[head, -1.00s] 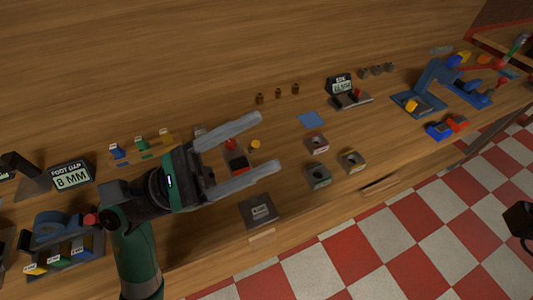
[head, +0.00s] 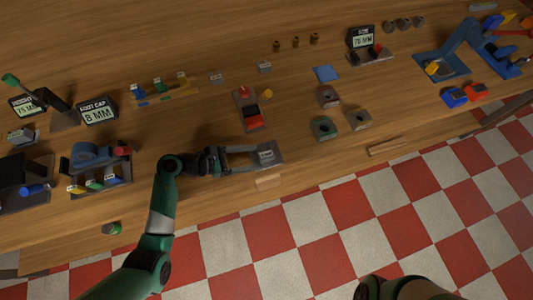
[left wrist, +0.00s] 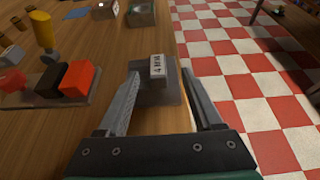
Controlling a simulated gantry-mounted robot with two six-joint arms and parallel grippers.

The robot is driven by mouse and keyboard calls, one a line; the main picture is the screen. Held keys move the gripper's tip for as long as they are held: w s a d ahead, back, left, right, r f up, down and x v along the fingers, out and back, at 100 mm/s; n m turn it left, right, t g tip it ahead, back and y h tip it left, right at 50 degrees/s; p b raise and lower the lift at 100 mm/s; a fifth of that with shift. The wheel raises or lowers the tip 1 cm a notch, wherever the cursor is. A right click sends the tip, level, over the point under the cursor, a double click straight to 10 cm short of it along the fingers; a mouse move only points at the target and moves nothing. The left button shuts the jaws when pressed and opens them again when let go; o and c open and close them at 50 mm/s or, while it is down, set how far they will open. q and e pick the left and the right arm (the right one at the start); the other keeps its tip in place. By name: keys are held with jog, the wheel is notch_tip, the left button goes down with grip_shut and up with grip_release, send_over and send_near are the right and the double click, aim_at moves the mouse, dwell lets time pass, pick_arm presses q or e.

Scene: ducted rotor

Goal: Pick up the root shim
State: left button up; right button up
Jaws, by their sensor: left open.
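A grey block with a white label reading 4 MM (left wrist: 157,68) sits on a dark square plate (left wrist: 172,98) near the table's front edge; I take it for the root shim. In the head view the labelled block (head: 266,155) lies at the tips of my left gripper (head: 255,157). My left gripper is open. In the left wrist view its fingers (left wrist: 162,85) point at the plate, one on each side of the block, with visible gaps. Contact cannot be seen. My right gripper is not clearly seen.
A tray with red and black blocks (head: 249,116) stands just behind. A green-topped square block (head: 323,128) and a tan one (head: 359,119) stand to the right. A rack with coloured pieces (head: 100,180) and an 8 MM sign (head: 98,111) are at left. The table's front edge is close.

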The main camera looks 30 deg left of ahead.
aim_at(264, 155)
pick_arm(q)
jog(key=shift+x, duration=2.75)
jog(key=shift+a, duration=0.15)
grip_shut()
